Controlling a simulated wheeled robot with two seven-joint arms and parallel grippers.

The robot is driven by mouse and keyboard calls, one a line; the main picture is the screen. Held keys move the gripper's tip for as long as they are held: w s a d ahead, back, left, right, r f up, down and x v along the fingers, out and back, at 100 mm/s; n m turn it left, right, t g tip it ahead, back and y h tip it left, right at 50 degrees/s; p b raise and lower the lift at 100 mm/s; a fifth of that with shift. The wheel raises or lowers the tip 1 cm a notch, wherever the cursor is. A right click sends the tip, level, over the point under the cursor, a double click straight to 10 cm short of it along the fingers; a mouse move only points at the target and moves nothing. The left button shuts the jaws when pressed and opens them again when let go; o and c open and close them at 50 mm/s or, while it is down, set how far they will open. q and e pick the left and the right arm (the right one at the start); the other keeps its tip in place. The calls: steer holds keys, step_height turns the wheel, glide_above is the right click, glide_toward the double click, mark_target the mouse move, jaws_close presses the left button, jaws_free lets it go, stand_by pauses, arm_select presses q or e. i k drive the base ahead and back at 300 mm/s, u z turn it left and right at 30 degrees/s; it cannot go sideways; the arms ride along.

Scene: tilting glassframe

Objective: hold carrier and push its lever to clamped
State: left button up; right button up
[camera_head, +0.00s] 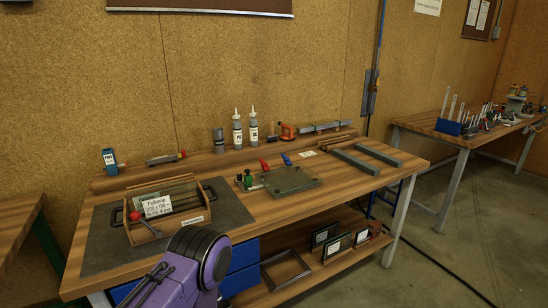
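The carrier is a wooden box (199,218) with dark loop handles at its ends, standing upright on a dark grey mat (100,247) at the left of the workbench. Thin panes or boards stand in it behind a white label (157,206). Its lever, with a red ball knob (135,216), is at the left front; its grey arm slants down to the right. I cannot tell its clamp position. A purple link of my arm (200,262) shows in front of the carrier, below it in the picture. Neither of my grippers is in view.
Right of the mat lie a green-grey plate (290,180) with small clamps and two grey bars (367,159). Bottles (253,126) and tools stand on the raised back ledge. Framed panes (337,246) stand on the lower shelf. Bare bench top lies front right.

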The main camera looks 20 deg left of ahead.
mark_target(135, 216)
steer(key=z, duration=0.3)
steer(key=i, duration=1.1)
steer(key=u, duration=1.4)
